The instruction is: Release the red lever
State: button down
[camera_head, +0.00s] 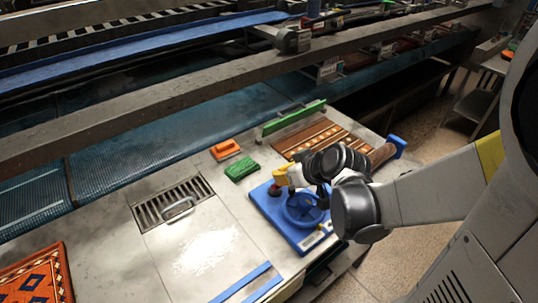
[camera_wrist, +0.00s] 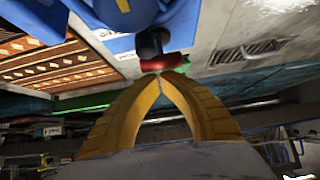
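The red lever (camera_wrist: 162,62) sits on a dark round knob at the edge of the blue scrubber unit (camera_wrist: 180,20) in the wrist view. In the head view the blue scrubber unit (camera_head: 266,208) lies on the grey table, and the red lever (camera_head: 274,187) shows small at its upper left. My gripper (camera_wrist: 160,78) has yellow fingers whose tips meet, with nothing seen between them. The tips are right by the red lever; I cannot tell whether they touch it. In the head view my gripper (camera_head: 281,174) is just above the lever, and my arm hides part of the unit.
A green brush (camera_head: 242,171) and an orange brush (camera_head: 225,149) lie behind the unit. A patterned rug (camera_head: 318,136) lies behind my arm, beside a green bar (camera_head: 293,119). A drain grate (camera_head: 172,203) is to the left. Another rug (camera_head: 38,275) lies at far left.

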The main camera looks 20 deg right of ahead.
jog(key=w+a+r+p, duration=0.1)
jog(key=w+r+p, duration=0.1)
jog(key=w+r, duration=0.1)
jog(key=s+d+r+p, duration=0.2)
jog(key=s+r+p, duration=0.1)
jog(key=s, duration=0.5)
jog(key=shift+d+r+p, duration=0.3)
jog(key=shift+r+p, duration=0.05)
jog(key=shift+r, duration=0.55)
jog(key=s+a+r+m+g+h+b, duration=0.1)
jog(key=s+a+r+m+h+b, duration=0.1)
jog(key=s, duration=0.6)
jog(key=shift+a+r+m+g+h+b, duration=0.35)
jog(key=shift+a+r+m+b, duration=0.35)
jog(key=shift+a, duration=0.5)
jog(key=shift+s+f, duration=0.1)
jog(key=shift+f, duration=0.05)
